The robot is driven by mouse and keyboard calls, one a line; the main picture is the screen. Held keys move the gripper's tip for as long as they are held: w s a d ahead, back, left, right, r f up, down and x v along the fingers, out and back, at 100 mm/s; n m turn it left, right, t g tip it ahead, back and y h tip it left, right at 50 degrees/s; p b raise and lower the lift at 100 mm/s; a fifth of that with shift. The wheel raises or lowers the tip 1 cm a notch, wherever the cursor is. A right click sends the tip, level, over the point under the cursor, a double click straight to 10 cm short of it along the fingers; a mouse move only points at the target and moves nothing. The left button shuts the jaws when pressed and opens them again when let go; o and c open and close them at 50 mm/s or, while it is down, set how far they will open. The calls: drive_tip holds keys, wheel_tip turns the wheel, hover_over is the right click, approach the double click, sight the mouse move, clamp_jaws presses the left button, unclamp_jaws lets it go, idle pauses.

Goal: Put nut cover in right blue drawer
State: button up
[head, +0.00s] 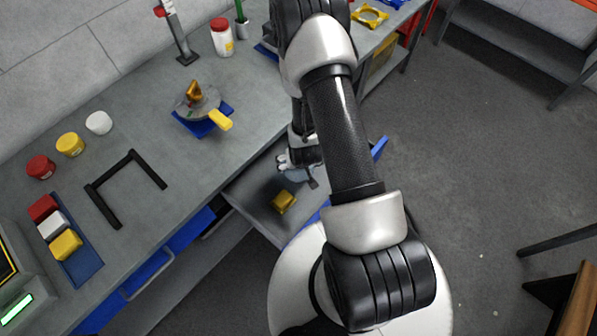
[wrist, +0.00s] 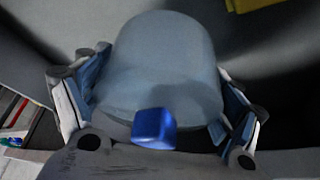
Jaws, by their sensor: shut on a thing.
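My gripper (head: 298,162) is low over the open right blue drawer, partly hidden by my arm in the head view. In the wrist view its two fingers (wrist: 160,95) are shut on a rounded grey-blue cover (wrist: 165,60), which I take as the nut cover. A small glossy blue block (wrist: 154,128) shows in front of the cover; I cannot tell what it belongs to. The right blue drawer (head: 246,190) is pulled out, with its grey floor in view and its blue front (head: 379,148) partly behind my arm. Whether the cover touches the drawer floor is unclear.
A yellow block (head: 284,201) lies in the open drawer, near my gripper. The left blue drawer (head: 147,272) looks shut. On the grey bench (head: 150,115) are a hub on a blue base (head: 198,104), a black frame (head: 127,188), several jars and a blue tray of coloured blocks.

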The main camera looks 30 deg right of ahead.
drive_tip(key=shift+f+b, duration=0.75)
drive_tip(key=shift+f, duration=1.85)
drive_tip(key=shift+f, duration=0.2)
drive_tip(key=o, duration=0.9)
drive_tip(key=shift+o, duration=0.2)
drive_tip(key=shift+r, duration=0.1)
